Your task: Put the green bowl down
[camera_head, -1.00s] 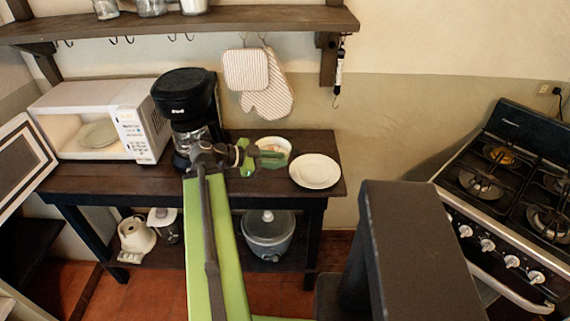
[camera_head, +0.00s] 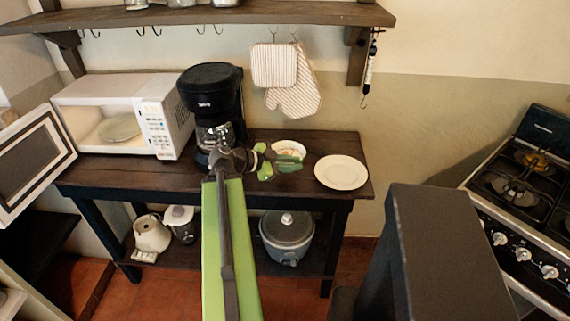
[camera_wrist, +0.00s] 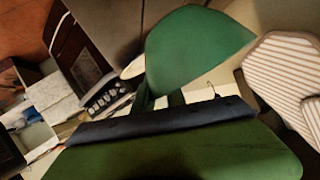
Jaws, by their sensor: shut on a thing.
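The green bowl (camera_head: 290,163) has a green outside and a pale inside. In the wrist view the bowl (camera_wrist: 195,45) shows as a smooth green curved side beyond the fingers. Parts of it are hidden by my gripper.
A white plate (camera_head: 341,172) lies at the table's right end. A black coffee maker (camera_head: 210,100) stands left of my gripper, beside an open microwave (camera_head: 125,112). Striped mitts (camera_head: 292,85) hang behind, under a wall shelf (camera_head: 210,17). A stove (camera_head: 520,195) stands at right.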

